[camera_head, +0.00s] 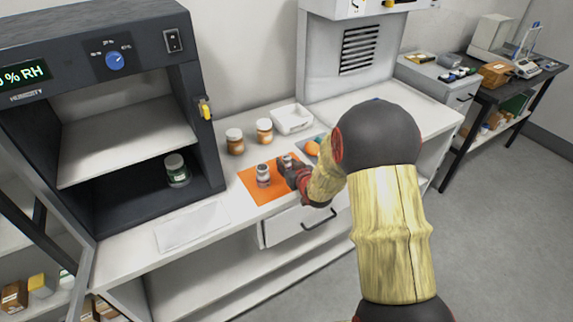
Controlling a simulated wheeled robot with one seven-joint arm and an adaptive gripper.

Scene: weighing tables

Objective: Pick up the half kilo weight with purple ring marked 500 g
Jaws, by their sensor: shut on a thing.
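An orange mat (256,193) lies on the white bench. A small grey metal weight (263,175) stands upright on it, left of my gripper. A second small grey weight (285,161) shows at the fingertips of my gripper (285,169), partly hidden by the fingers. My gripper reaches in from the right, low over the mat, and is shut on this second weight. I cannot tell whether it touches the mat. Ring colours and markings are too small to read, so I cannot tell which weight is the 500 g one.
Two brown jars with pale lids, one left (235,141) and one right (264,131), stand behind the mat. A white tray (292,120) is at the back. A pale sheet (192,228) lies in front.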

